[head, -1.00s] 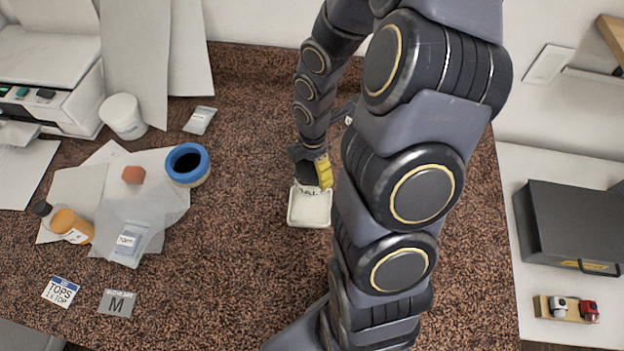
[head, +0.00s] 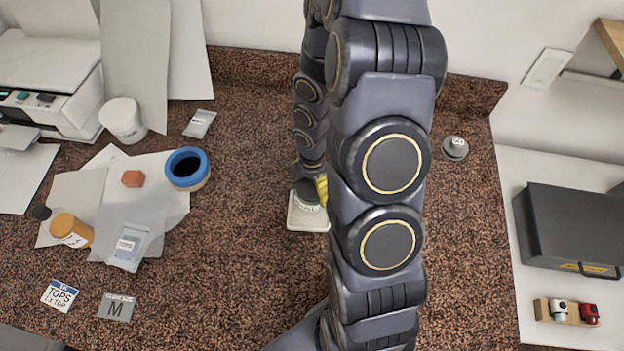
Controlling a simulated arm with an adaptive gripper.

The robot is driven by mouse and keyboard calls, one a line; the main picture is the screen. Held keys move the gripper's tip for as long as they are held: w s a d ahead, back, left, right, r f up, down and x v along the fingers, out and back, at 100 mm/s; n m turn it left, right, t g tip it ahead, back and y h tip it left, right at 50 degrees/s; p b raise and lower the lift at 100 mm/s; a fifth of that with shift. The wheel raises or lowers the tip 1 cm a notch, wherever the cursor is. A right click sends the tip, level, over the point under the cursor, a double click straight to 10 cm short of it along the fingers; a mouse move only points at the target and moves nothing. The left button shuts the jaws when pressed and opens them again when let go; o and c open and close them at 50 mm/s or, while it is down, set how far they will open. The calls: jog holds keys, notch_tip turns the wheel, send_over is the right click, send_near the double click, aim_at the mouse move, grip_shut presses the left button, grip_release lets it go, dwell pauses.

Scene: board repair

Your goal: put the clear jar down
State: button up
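My gripper (head: 318,189), with a yellow part on it, is low over the middle of the table, mostly hidden behind my arm. Right at it is a small pale round thing with dark lettering (head: 309,204), over a white square tray (head: 306,222). This may be the clear jar, but it is too small and covered to be sure. I cannot tell whether it touches the tray or whether the fingers are shut on it.
Left are a blue-rimmed round container (head: 187,169), an orange bottle (head: 71,230), papers, pouches and a white tub (head: 123,120). A grey round piece (head: 454,148) stands at the back right. A dark case (head: 572,230) is far right.

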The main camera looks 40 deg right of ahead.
aim_at(312, 181)
jog(key=shift+o, duration=0.6)
jog(key=shift+r, duration=0.1)
notch_tip(312, 181, up, 11)
jog(key=s+a+r+m+g, duration=0.1)
jog(key=s+a+r+m, duration=1.1)
jog(key=s+m, duration=0.4)
jog(key=shift+s+r+m+g, duration=0.15)
jog(key=shift+r+m+g, duration=0.25)
jog(key=shift+r+m, duration=0.45)
jog(key=shift+a+f, duration=0.1)
jog(key=shift+f, duration=0.1)
